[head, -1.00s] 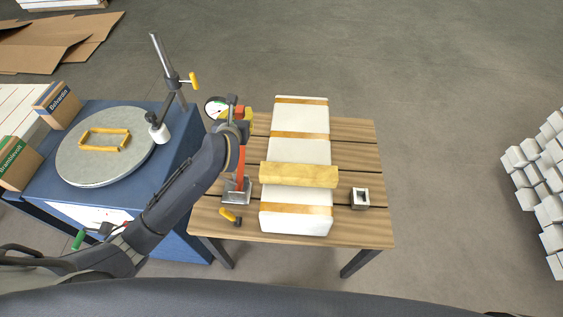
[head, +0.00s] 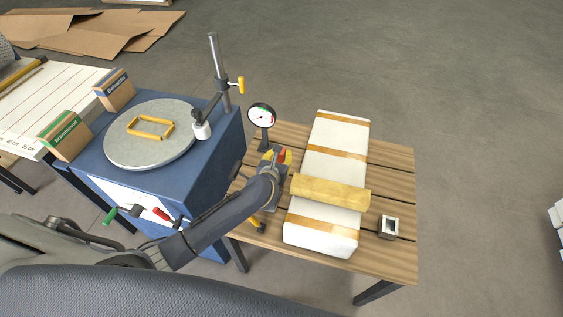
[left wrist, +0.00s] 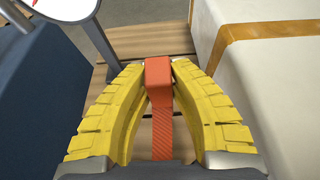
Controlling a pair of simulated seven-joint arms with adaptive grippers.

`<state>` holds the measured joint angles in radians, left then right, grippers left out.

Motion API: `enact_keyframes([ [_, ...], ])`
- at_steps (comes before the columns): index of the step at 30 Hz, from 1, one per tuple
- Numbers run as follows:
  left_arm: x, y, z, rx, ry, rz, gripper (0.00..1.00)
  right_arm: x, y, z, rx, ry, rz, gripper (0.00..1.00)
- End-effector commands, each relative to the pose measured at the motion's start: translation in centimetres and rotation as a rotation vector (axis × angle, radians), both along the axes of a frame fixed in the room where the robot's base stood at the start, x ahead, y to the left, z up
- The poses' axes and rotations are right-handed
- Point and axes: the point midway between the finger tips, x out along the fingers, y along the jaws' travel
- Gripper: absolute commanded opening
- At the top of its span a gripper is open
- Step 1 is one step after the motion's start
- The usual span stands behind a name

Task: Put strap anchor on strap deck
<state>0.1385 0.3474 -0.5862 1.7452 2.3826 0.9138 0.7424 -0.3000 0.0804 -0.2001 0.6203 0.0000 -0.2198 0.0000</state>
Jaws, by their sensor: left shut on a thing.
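My left gripper (head: 279,158) is at the left side of the wooden slatted table, beside the long white block. It is shut on an orange-red piece (left wrist: 158,75) with a ribbed orange strap below it, held between the yellow fingers in the left wrist view. I take this piece to be the strap anchor. The slatted table (head: 400,165) seems to be the strap deck. A small grey square socket (head: 388,228) stands on it, right of the white block. My left arm hides part of the table's left side. My right gripper is out of view.
The white block (head: 337,130) with gold bands carries a yellow padded slab (head: 330,191) across it. A round dial on a post (head: 262,116) stands behind my gripper. A blue cabinet (head: 215,170) with a round grey plate (head: 125,150) stands left of the table.

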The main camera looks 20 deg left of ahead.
Motion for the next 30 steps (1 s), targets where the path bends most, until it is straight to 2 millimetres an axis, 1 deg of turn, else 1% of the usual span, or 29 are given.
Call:
enact_keyframes([
  [6,0.0,0.0,-2.4,-0.001,0.002,0.001,0.00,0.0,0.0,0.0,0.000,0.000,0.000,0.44],
  [10,0.0,0.0,-3.5,0.000,0.001,0.001,0.00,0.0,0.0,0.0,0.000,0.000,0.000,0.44],
  [25,0.0,0.0,-4.1,0.000,0.000,0.000,0.00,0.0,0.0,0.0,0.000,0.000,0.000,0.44],
  [26,0.0,0.0,-4.1,0.000,0.001,0.000,0.22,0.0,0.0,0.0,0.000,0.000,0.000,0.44],
  [30,0.0,0.0,-4.1,0.000,0.001,0.000,0.39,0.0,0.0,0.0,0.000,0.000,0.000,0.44],
])
